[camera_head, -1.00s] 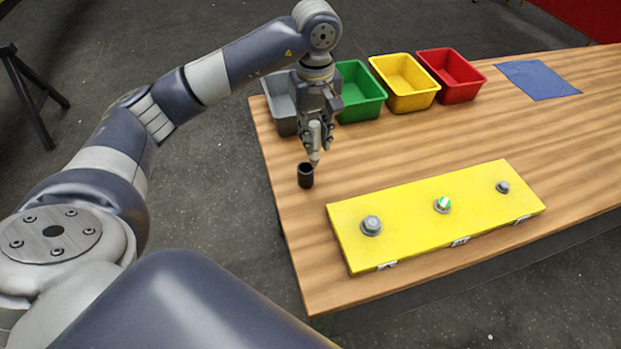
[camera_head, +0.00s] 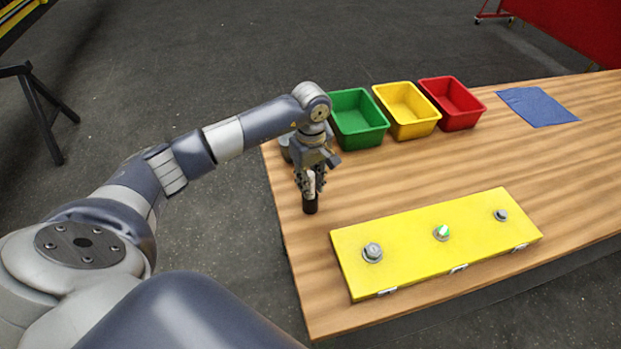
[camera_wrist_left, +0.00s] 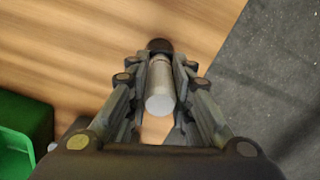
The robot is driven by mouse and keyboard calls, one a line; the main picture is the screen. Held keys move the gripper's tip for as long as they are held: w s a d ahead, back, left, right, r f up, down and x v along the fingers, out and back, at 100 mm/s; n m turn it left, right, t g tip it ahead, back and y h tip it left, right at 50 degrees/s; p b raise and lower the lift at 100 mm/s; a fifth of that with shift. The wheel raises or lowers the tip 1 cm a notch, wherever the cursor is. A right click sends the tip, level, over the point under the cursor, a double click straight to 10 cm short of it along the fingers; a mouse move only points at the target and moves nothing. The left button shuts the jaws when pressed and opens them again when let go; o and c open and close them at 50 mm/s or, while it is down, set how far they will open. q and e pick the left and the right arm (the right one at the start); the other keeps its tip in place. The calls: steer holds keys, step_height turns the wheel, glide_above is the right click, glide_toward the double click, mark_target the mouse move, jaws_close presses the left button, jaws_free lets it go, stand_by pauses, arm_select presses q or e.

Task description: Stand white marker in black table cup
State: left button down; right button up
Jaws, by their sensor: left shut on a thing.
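My left gripper (camera_head: 310,190) is shut on the white marker (camera_wrist_left: 160,92) and points down at the left part of the table. The marker shows as a pale cylinder between the fingers in the left wrist view. The black cup (camera_head: 310,207) stands on the table directly below the fingertips. Its dark rim (camera_wrist_left: 160,45) shows beyond the fingers in the left wrist view. The marker's lower end is hidden, at or inside the cup's mouth; I cannot tell how deep it is. My right gripper is not in view.
A yellow board (camera_head: 400,262) with several metal fittings lies right of the cup on the wooden table (camera_head: 430,160). Green (camera_head: 358,140), yellow (camera_head: 405,130) and red (camera_head: 470,117) bins stand along the back. A blue cloth (camera_head: 538,107) lies at the back right.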

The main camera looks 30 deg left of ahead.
arm_select(q)
steer(key=shift+f, duration=0.1)
steer(key=shift+f+b, duration=0.15)
steer(key=shift+b, duration=0.15)
steer(key=c, duration=1.4)
jaws_free()
